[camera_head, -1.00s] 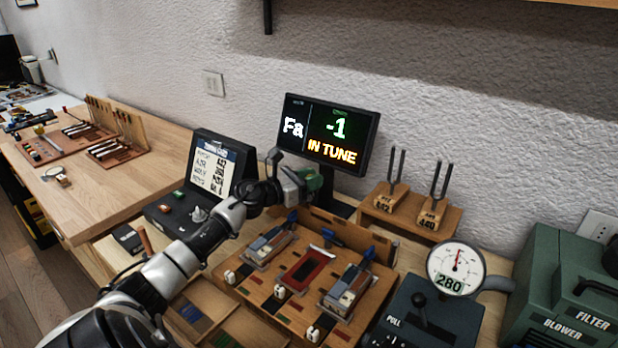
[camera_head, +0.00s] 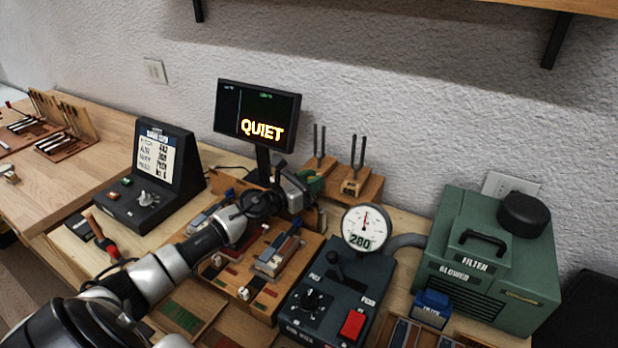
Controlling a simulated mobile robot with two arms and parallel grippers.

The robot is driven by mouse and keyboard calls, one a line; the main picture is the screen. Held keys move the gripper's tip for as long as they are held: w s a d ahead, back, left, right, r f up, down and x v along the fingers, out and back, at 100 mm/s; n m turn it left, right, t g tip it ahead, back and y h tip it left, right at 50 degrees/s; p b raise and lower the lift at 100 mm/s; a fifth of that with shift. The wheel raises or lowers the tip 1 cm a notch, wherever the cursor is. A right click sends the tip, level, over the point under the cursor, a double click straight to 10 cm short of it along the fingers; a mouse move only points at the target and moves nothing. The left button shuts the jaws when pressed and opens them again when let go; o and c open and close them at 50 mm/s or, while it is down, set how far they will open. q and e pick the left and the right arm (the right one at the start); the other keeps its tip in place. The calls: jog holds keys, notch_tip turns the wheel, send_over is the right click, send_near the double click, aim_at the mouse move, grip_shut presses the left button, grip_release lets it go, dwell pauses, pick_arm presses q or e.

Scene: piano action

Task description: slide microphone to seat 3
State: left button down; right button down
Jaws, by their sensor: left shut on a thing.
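My left gripper (camera_head: 304,190) is shut at the back edge of the wooden seat board (camera_head: 225,282), behind its right-hand seat. A small green piece (camera_head: 313,184) shows at the fingers; the microphone between them is mostly hidden by the gripper. The right-hand seat holds a block with a blue-tipped part (camera_head: 278,255). My left arm covers much of the left and middle seats. Seat numbers are not readable. My right gripper is not in view.
A screen (camera_head: 257,115) reading QUIET stands behind the gripper. Tuning forks on wooden blocks (camera_head: 362,188) stand close at its right. A dial gauge (camera_head: 366,228) on a dark control box (camera_head: 330,298) and a green blower (camera_head: 490,262) are further right.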

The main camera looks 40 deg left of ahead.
pick_arm(q)
jog(key=shift+d, duration=0.1)
jog(key=c, duration=1)
grip_release()
jog(key=shift+d, duration=0.2)
jog(key=shift+o, duration=0.2)
jog(key=shift+s+a+f, duration=0.1)
jog(key=shift+s+a, duration=0.05)
jog(key=b+v, duration=0.3)
jog(key=v, duration=0.7)
jog(key=shift+s, duration=0.2)
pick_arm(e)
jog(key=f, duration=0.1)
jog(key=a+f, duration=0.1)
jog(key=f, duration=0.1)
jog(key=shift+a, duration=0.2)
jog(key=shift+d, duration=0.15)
